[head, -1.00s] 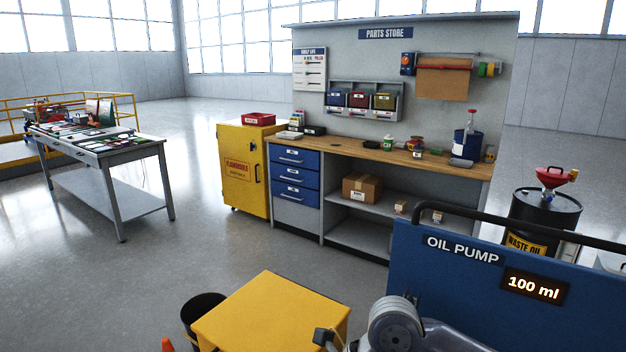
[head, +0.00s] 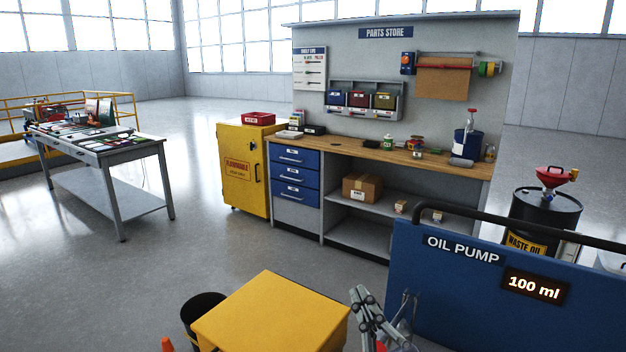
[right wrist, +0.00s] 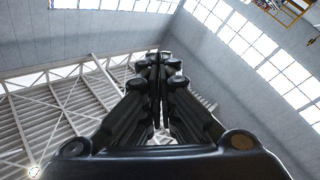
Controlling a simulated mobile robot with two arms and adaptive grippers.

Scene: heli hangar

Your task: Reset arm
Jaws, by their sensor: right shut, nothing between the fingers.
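My right gripper (head: 366,296) stands at the bottom of the head view, pointing up, between the yellow-topped stand and the blue oil pump panel. Its fingers are together. In the right wrist view the right gripper (right wrist: 160,58) also shows shut and empty, with roof beams, grey walls and windows behind it. It touches nothing that I can see. My left gripper is not in view.
A yellow stand (head: 270,312) is close at the bottom, left of the gripper. The blue oil pump panel (head: 480,300) with a dark rail is close on the right. A workbench (head: 365,150), yellow cabinet (head: 240,170) and grey table (head: 95,150) stand farther off. Open floor lies between.

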